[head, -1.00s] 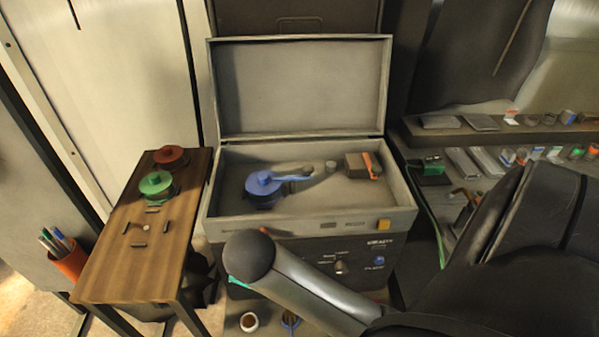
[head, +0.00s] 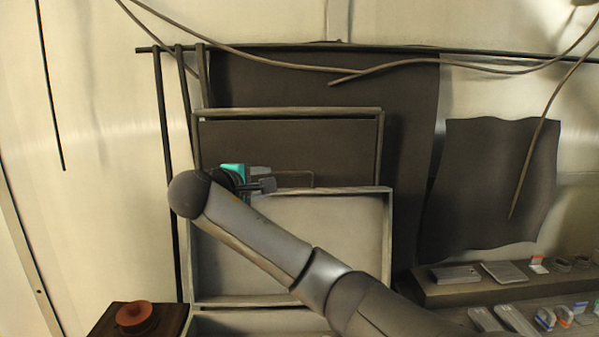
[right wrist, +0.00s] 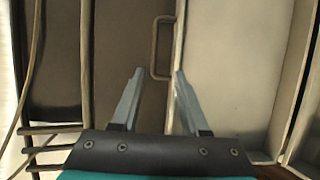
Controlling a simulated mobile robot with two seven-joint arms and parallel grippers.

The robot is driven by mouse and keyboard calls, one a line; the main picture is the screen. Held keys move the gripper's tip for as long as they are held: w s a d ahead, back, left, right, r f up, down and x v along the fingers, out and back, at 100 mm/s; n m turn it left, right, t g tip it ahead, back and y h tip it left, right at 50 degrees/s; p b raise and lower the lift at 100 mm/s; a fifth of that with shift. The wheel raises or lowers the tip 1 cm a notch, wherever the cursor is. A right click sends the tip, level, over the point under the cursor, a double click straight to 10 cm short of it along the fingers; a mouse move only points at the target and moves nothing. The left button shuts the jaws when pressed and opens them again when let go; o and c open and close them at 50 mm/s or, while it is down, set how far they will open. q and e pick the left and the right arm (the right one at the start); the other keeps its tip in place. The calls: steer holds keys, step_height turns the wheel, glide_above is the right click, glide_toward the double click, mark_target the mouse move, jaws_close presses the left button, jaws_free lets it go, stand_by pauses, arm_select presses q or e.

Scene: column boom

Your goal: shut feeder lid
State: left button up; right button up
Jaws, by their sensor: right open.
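The feeder lid (head: 330,225) stands open and upright in the head view, its pale inner face towards me. A thin handle (head: 295,173) rises from its top edge. My right gripper (head: 268,184) is at the lid's top edge, just left of the handle. In the right wrist view, my right gripper (right wrist: 158,72) is open and empty. The handle (right wrist: 154,48) lies just beyond and between its fingertips, and the lid (right wrist: 230,75) fills the right side. I cannot tell whether a finger touches the handle. My left gripper is not in view.
A dark framed panel (head: 335,150) stands behind the lid. The feeder box (head: 250,322) shows only at the bottom. A red reel (head: 134,316) sits on a wooden stand at lower left. A shelf (head: 490,287) with small parts is at right.

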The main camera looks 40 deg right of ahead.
mark_target(288, 174)
steer(key=x, duration=0.4)
steer(key=p+x, duration=0.1)
steer(key=x, duration=0.3)
steer(key=r+x, duration=0.1)
steer(key=x, duration=0.3)
steer(key=shift+w+d, duration=0.15)
steer(key=shift+d, duration=0.3)
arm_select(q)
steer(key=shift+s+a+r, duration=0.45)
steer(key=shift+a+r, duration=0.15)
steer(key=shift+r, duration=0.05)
arm_select(e)
steer(key=shift+x, duration=0.95)
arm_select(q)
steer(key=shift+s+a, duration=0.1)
arm_select(e)
jaws_close()
